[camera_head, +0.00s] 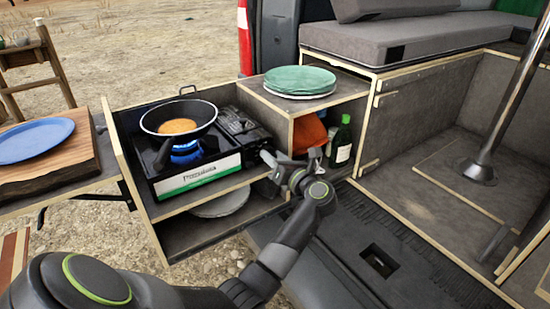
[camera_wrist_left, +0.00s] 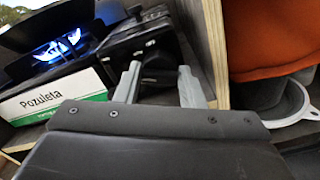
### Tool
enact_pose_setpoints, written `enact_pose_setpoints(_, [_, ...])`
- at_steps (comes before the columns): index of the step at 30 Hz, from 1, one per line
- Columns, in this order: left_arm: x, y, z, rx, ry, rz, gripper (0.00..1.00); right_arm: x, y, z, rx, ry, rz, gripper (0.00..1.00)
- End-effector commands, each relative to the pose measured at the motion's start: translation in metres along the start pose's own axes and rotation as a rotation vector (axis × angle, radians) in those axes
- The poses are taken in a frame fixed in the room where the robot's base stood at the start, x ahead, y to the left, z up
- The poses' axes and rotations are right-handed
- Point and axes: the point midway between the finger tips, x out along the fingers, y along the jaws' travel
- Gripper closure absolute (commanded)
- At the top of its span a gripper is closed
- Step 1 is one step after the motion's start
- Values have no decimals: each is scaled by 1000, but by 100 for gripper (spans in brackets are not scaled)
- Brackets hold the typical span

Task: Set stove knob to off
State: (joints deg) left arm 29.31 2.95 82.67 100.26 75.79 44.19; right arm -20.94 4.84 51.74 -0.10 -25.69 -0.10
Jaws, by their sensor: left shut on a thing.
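The camping stove (camera_head: 200,178) sits in the pull-out wooden unit, and a blue flame (camera_head: 186,150) burns under the pan. The flame also shows in the left wrist view (camera_wrist_left: 58,46). My left gripper (camera_head: 287,163) is at the stove's right front end. In the left wrist view its two grey fingers (camera_wrist_left: 160,85) stand either side of the dark stove knob (camera_wrist_left: 158,75) and are shut on it. The knob's setting cannot be read, and in the head view the gripper hides it. My right gripper is not in view.
A black pan (camera_head: 180,116) with a pancake (camera_head: 177,126) stands on the burner. Green and white plates (camera_head: 300,80) lie on the shelf top to the right. Below are an orange item (camera_head: 309,134) and a green bottle (camera_head: 342,142). A wooden divider (camera_wrist_left: 212,45) stands close beside the gripper.

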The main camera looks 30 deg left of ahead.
Motion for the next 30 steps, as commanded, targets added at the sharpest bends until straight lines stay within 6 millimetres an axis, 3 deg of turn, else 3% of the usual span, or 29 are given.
enact_pose_setpoints(11, [0, 1, 3, 126, 0, 0, 87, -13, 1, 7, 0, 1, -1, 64])
enact_pose_setpoints(30, [0, -1, 4, 709, -1, -1, 87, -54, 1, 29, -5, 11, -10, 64])
